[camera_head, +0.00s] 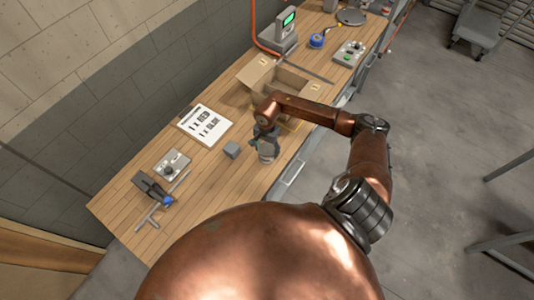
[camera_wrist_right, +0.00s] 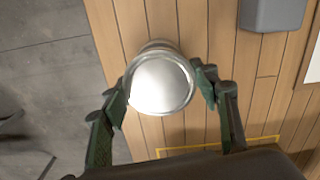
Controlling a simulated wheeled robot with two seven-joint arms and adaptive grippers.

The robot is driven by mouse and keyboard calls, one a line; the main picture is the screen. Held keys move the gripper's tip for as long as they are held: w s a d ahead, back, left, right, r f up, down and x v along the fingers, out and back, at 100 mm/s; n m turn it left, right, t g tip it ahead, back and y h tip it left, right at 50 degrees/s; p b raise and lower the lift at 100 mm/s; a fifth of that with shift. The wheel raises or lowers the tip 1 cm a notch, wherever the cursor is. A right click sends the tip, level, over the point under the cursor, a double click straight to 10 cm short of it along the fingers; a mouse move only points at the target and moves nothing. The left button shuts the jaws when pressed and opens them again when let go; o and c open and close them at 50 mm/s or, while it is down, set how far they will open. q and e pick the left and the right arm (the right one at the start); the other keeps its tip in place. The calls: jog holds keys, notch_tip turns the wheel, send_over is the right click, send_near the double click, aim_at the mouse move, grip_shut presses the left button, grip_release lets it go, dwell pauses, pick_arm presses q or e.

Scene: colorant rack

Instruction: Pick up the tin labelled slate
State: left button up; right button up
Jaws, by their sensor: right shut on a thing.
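A round metal tin (camera_head: 267,155) stands near the front edge of the wooden bench, below my right gripper (camera_head: 264,138). In the right wrist view the tin's shiny silver lid (camera_wrist_right: 160,84) lies between the two green fingers of my right gripper (camera_wrist_right: 161,90), which are shut on its sides. No label shows in either view, so I cannot read its name. The tin appears to be at or near the bench top; I cannot tell if it is clear of it. My left gripper is not in view.
A grey block (camera_head: 231,150) sits left of the tin. An open cardboard box (camera_head: 258,76) is farther along the bench (camera_head: 205,192). A printed white card (camera_head: 205,125), a scale with a green display (camera_head: 284,32) and a grey control box (camera_head: 172,164) also stand there.

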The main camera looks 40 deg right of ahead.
jog(key=shift+c, duration=1.1)
jog(key=shift+w+r, duration=0.1)
